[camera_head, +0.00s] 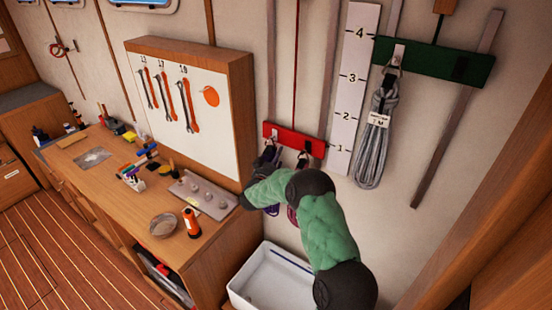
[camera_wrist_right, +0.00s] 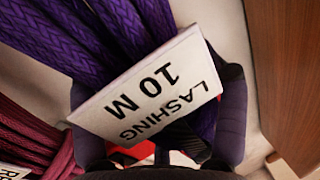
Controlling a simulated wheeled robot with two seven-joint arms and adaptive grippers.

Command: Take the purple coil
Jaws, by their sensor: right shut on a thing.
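The purple coil (camera_wrist_right: 110,35) fills the upper part of the right wrist view, with a white tag (camera_wrist_right: 150,95) reading "LASHING 10 M". In the head view it hangs at the left of the red rack (camera_head: 293,141), partly hidden by my right arm. My right gripper (camera_wrist_right: 158,92) has a dark finger on each side of the purple coil and is shut on it; the tag covers part of the grip. In the head view this gripper is mostly hidden by my green-sleeved arm. My left gripper is not in view.
A maroon coil (camera_wrist_right: 30,135) hangs close beside the purple one. A grey coil (camera_head: 376,140) hangs from the green rack (camera_head: 432,61). A white bin (camera_head: 262,283) stands below. The wooden tool cabinet (camera_head: 246,110) and workbench (camera_head: 120,205) are to the left.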

